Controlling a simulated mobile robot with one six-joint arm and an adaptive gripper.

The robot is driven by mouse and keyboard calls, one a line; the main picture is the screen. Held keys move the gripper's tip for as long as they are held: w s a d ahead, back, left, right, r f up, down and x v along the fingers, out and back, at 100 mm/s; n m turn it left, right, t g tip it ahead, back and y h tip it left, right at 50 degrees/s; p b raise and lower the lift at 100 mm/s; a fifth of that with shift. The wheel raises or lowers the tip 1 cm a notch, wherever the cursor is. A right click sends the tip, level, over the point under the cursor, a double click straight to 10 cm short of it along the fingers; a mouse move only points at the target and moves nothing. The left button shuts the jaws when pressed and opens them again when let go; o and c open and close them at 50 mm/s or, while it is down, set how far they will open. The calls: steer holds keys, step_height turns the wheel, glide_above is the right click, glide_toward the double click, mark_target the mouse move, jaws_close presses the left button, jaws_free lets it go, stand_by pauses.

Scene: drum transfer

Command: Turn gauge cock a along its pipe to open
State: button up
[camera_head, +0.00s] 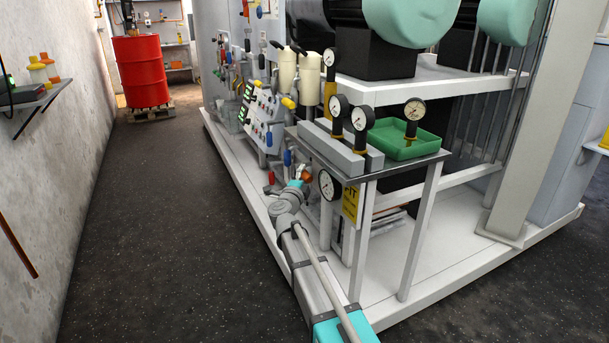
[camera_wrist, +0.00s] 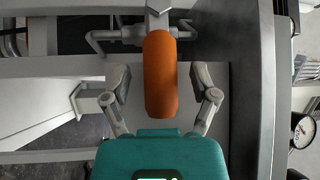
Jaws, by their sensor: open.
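The orange handle (camera_wrist: 161,75), which I take to be that of gauge cock a, fills the middle of the wrist view, with its long side up and down the picture. Grey metal pipework (camera_wrist: 125,35) shows behind its top end. My gripper (camera_wrist: 160,82) is open, with one finger on each side of the handle and a visible gap on both sides. In the head view my gripper (camera_head: 296,184) is beside the small orange handle (camera_head: 305,173), left of a round gauge (camera_head: 328,185). The cock's body is mostly hidden there.
A metal table (camera_head: 400,165) stands right of my gripper, with gauges and a green tray (camera_head: 405,149) on it. A yellow tag (camera_head: 351,203) hangs at its front. A control panel (camera_head: 262,112) stands behind. The floor on the left is clear up to a red drum (camera_head: 140,72).

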steer(key=shift+w+d, duration=0.15)
steer(key=shift+w, duration=0.25)
jaws_close()
